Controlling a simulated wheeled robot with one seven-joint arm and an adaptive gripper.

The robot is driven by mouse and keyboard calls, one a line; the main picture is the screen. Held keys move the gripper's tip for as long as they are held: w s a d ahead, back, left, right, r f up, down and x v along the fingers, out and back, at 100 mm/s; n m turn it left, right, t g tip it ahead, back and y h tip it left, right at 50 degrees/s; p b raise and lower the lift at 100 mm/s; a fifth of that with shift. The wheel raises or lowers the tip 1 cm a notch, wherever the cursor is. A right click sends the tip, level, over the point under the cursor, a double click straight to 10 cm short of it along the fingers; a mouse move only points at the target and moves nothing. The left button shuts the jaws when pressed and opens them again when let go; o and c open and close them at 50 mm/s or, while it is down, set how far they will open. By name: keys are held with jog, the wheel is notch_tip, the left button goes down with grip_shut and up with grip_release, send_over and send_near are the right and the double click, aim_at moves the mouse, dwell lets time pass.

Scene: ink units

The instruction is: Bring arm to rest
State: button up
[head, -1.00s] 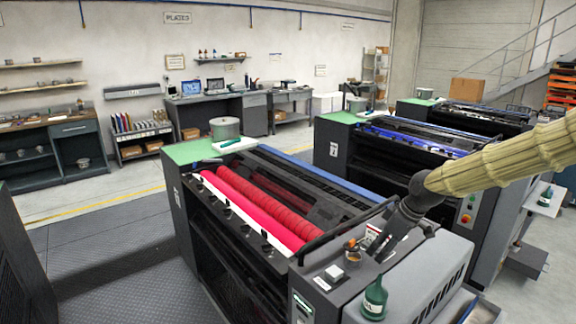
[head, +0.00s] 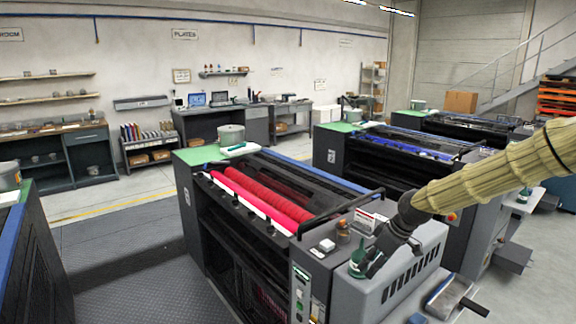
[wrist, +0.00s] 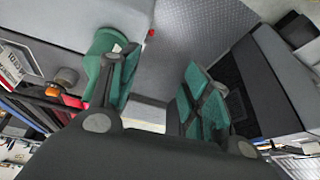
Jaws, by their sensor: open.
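My arm (head: 490,175), in a ribbed beige sleeve, reaches in from the right in the head view. My dark gripper (head: 372,268) points down and left over the near press's grey end cover. In the wrist view my gripper (wrist: 160,82) is open, its green-padded fingers apart with nothing held between them. A dark green bottle (head: 357,256) with a pale label is by the fingertips in the head view. In the wrist view the bottle (wrist: 101,45) is partly hidden behind the left finger; I cannot tell whether they touch.
The near press has red rollers (head: 265,195), a black rail and a small amber-topped jar (head: 343,232) close to my gripper. A tray (head: 452,298) lies at the lower right. More presses stand behind. The patterned floor (head: 130,255) to the left is clear.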

jog(key=s+a+f+m+g+b, duration=0.1)
jog(key=s+a+f+m, duration=0.1)
jog(key=s+f, duration=0.6)
jog(key=s+a+f+m+b, duration=0.1)
jog(key=s+a+f+b, duration=0.15)
jog(key=f, duration=0.95)
jog(key=s+a+f+m+g+b, duration=0.1)
jog(key=s+a+f+m, duration=0.15)
jog(key=s+f, duration=0.55)
jog(key=s+d+f+m+h+b, duration=0.1)
jog(key=s+d+f+m+b, duration=0.1)
jog(key=s+f, duration=0.7)
jog(key=s+d+f+m+h+b, duration=0.2)
jog(key=s+f, duration=0.7)
jog(key=s, duration=1)
jog(key=shift+d+g+h+b, duration=0.3)
jog(key=shift+d+g, duration=0.1)
jog(key=shift+d, duration=0.25)
